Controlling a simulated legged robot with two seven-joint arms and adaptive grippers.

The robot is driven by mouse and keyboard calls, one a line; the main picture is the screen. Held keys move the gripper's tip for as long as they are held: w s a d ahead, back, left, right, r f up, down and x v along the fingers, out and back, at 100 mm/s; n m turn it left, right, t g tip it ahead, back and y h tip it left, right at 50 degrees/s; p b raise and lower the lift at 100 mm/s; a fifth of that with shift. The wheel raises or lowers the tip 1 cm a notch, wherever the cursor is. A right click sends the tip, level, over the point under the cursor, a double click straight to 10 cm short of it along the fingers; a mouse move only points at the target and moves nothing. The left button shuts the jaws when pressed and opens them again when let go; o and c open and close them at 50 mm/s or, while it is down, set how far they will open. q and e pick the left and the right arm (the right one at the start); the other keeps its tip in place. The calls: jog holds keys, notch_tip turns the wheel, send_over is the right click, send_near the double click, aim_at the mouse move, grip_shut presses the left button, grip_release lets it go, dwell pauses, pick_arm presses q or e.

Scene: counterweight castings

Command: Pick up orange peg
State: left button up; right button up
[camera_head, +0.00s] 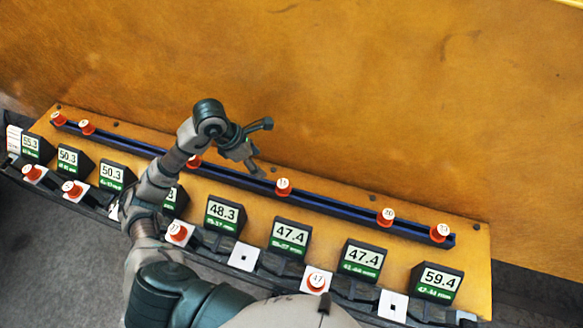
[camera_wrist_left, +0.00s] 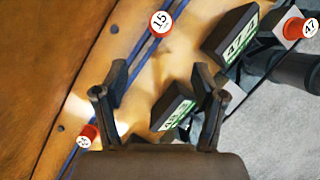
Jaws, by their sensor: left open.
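Several orange pegs with numbered white tops are in view. Peg 15 (camera_head: 283,187) stands on the dark blue rail, right of my left gripper (camera_head: 263,148); it also shows in the left wrist view (camera_wrist_left: 160,23), beyond the fingers. Peg 20 (camera_head: 387,217) and another peg (camera_head: 440,233) stand farther right on the rail. One peg (camera_head: 194,161) is just left of the gripper, partly behind my arm. Peg 47 (camera_head: 316,281) sits on a white square in the front row. My left gripper is open and empty, above the rail. My right gripper is not seen.
A row of dark display blocks, such as 48.3 (camera_head: 222,214) and 47.4 (camera_head: 290,237), stands in front of the blue rail (camera_head: 335,207). White squares (camera_head: 243,256) lie among them, some bare. The wide orange-brown surface (camera_head: 400,100) behind is clear.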

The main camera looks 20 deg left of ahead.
pick_arm(q)
jog(key=p, duration=0.2)
send_near(282, 184)
jog(key=x, duration=0.5)
jog(key=shift+w+d+f, duration=0.15)
jog(key=shift+w, duration=0.05)
jog(key=shift+d+f, duration=0.15)
jog(key=shift+f, duration=0.4)
jog(key=x, duration=0.1)
jog(key=p+x, duration=0.1)
jog(key=x, duration=0.2)
jog(key=shift+a+f, duration=0.2)
jog(key=shift+a, duration=0.15)
jog(key=shift+w+d, duration=0.1)
jog(key=shift+d, duration=0.1)
jog(key=shift+c, duration=0.9)
jog(key=c, duration=1.1)
